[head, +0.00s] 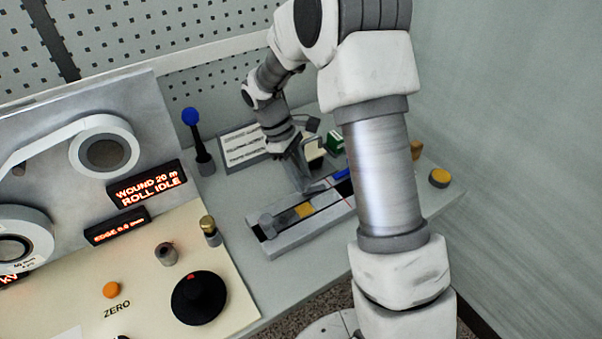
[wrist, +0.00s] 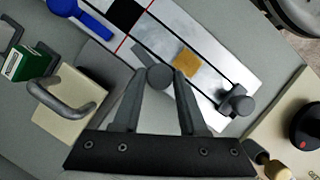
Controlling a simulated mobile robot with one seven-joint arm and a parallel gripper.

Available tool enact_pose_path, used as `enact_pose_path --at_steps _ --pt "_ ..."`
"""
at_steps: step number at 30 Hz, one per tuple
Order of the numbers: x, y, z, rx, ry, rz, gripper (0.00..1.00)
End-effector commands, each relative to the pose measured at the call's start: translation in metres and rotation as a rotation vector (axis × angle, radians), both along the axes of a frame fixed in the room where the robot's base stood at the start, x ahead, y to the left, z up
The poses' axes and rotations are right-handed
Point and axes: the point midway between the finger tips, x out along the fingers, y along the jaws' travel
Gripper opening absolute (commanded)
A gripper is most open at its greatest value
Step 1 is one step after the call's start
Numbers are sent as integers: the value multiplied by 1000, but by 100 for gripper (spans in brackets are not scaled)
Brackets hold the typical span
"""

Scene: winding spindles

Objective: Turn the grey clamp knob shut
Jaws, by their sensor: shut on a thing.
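In the wrist view a round grey knob (wrist: 160,76) sits between my two fingertips, at the edge of a pale slotted rail (wrist: 213,84). My gripper (wrist: 163,73) is shut on this knob, one finger on each side. A second grey knob (wrist: 238,103) stands on a dark block at the rail's end, apart from my fingers; it also shows in the head view (head: 267,223). In the head view my gripper (head: 314,187) is low over the rail (head: 290,241), and the held knob is hard to make out there. Its turn angle cannot be told.
A yellow block (wrist: 188,62) lies on the rail. A cream block with a grey handle (wrist: 65,110), a green box (wrist: 22,63) and a blue handle (wrist: 80,17) are nearby. A blue-topped lever (head: 191,117) and a cream panel with a black knob (head: 199,297) stand left.

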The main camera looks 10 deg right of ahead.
Motion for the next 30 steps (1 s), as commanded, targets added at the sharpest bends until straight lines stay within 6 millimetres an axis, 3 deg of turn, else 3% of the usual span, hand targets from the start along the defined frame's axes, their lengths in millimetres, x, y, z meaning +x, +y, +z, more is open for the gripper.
enact_pose_path --at_steps 30 --pt "4 -7 1 1 -1 -962 0"
